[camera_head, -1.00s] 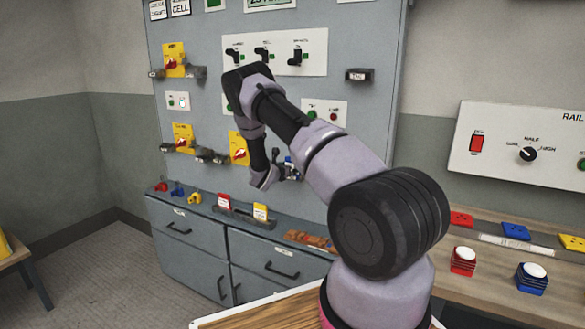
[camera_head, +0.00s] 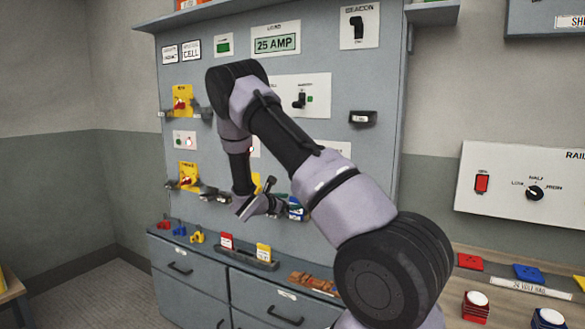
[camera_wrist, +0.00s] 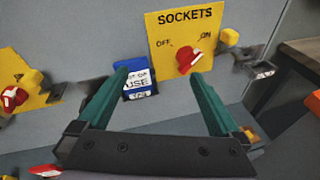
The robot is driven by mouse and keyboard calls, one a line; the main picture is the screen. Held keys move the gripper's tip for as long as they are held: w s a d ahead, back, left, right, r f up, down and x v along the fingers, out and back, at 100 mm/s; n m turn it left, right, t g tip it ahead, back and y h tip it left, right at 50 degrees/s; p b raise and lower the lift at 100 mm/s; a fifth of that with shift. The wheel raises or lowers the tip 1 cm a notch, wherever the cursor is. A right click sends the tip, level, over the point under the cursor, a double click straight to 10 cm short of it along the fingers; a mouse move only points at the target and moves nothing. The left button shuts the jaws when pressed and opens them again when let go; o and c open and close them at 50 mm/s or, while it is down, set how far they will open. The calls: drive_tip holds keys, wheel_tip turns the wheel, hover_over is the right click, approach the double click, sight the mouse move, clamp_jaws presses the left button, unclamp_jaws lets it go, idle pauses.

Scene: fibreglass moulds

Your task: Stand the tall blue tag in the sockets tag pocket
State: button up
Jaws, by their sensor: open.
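The tall blue tag (camera_wrist: 138,80), with a white "out of use" label, stands upright below and left of the yellow SOCKETS panel (camera_wrist: 183,28) in the wrist view. Its lower end is behind a small labelled front (camera_wrist: 141,96), which looks like the tag pocket. How deep it sits I cannot tell. My gripper (camera_wrist: 160,72) is open. Its green fingers flank the tag without closing on it, the left fingertip overlapping the tag's left edge in the picture. In the head view the tag (camera_head: 296,209) shows just right of my gripper (camera_head: 278,203).
A dark bracket (camera_wrist: 261,69) juts out right of the SOCKETS panel. Another yellow switch panel (camera_wrist: 22,82) is at left. Below the board, a cabinet top (camera_head: 212,249) carries small padlocks and a holder with red and yellow tags. A labelled pocket (camera_head: 363,118) sits higher on the board.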

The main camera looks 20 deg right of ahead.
drive_tip(key=s+r+m+g+y, duration=0.6)
drive_tip(key=s+r+m, duration=0.95)
drive_tip(key=s, duration=0.35)
drive_tip(key=s+a+r+m+t+y, duration=0.2)
drive_tip(key=s+a+r+m+y, duration=0.2)
drive_tip(key=s, duration=0.5)
drive_tip(key=s+a+r+m+t+y, duration=0.3)
drive_tip(key=s+a+r+m+y, duration=0.2)
drive_tip(key=s+a+r, duration=0.3)
drive_tip(key=s+a+m, duration=0.1)
drive_tip(key=s+a, duration=0.1)
drive_tip(key=a, duration=0.1)
drive_tip(key=shift+s+r+t+y, duration=0.15)
drive_tip(key=shift+s+t+y, duration=0.15)
